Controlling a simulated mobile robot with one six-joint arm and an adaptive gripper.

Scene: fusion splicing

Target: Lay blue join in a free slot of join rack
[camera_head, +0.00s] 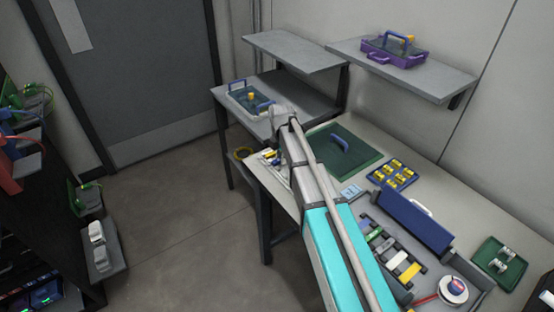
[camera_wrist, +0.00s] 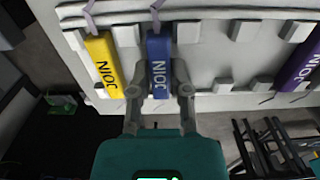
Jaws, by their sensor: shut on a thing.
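In the wrist view the blue join (camera_wrist: 158,62), marked JOIN, is between the two fingers of my gripper (camera_wrist: 159,86), which is shut on its near end. The join rack (camera_wrist: 215,60) is a pale board with rows of small grey blocks. The blue join lies in line with a slot between blocks; I cannot tell whether it rests on the board. A yellow join (camera_wrist: 103,62) lies in the slot to its left. A purple join (camera_wrist: 301,60) lies at the far right. Slots between blue and purple look empty. In the head view my arm hides most of this spot.
In the head view, a green mat (camera_head: 358,160), a blue tray with yellow pieces (camera_head: 392,174) and a blue-lidded device (camera_head: 412,220) are on the table to the right of my arm. A purple caddy (camera_head: 392,52) stands on the wall shelf. The floor at left is open.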

